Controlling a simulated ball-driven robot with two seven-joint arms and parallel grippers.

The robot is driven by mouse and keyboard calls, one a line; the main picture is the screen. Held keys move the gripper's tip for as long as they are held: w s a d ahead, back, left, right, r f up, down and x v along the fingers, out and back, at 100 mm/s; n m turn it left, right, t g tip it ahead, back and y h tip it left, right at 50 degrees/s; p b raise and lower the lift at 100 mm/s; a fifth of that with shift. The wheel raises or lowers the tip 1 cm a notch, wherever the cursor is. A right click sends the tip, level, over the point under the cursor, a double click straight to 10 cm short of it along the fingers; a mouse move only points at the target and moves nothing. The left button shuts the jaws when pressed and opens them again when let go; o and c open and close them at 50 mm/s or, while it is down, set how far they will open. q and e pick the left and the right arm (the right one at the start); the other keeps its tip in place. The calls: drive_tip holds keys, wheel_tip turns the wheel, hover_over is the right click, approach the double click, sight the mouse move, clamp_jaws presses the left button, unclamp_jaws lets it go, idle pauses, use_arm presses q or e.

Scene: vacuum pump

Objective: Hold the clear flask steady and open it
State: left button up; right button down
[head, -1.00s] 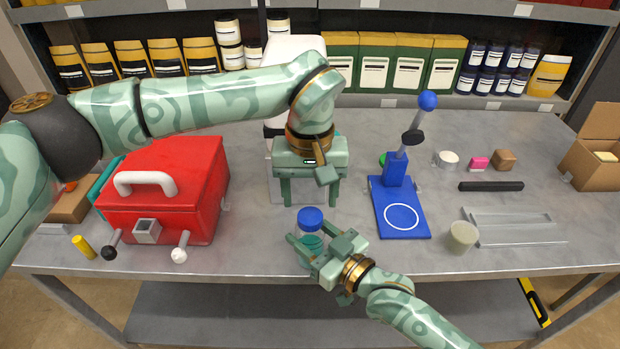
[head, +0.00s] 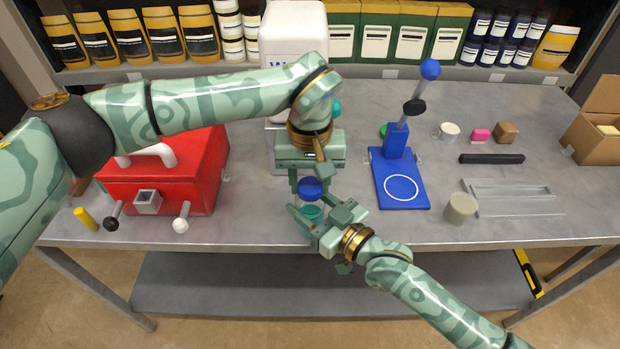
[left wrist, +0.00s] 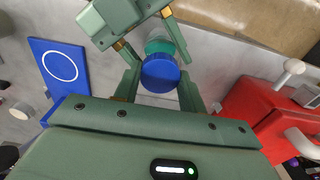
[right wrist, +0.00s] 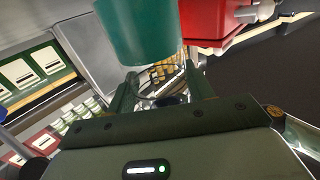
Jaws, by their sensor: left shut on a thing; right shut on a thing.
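My right gripper (head: 308,210) is shut on the flask from the front right. My left gripper (head: 311,184) points down from above and is shut on the cap. The left wrist view shows the cap (left wrist: 160,74) between its fingers, with the teal body behind. I cannot tell whether the cap has turned.
A red box (head: 170,180) with a white handle stands left of the flask. A blue stand (head: 400,187) with a lever is to the right. A white jug (head: 293,35) rises behind my left arm. The grey table (head: 250,228) is bare around the flask.

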use_arm(q)
drive_tip(key=n, duration=0.5)
drive_tip(key=shift+n, duration=0.3)
drive_tip(key=n, duration=0.2)
drive_tip(key=shift+n, duration=0.4)
drive_tip(key=n, duration=1.5)
drive_tip(key=shift+n, duration=0.4)
drive_tip(key=n, duration=0.6)
drive_tip(key=shift+r, duration=0.1)
drive_tip(key=n, duration=0.6)
drive_tip(key=shift+n, duration=0.3)
drive_tip(key=n, duration=0.6)
drive_tip(key=shift+n, duration=0.3)
drive_tip(key=n, duration=1)
drive_tip(key=shift+w+n, duration=0.1)
drive_tip(key=shift+n, duration=0.3)
drive_tip(key=shift+r, duration=0.1)
drive_tip(key=shift+r, duration=0.15)
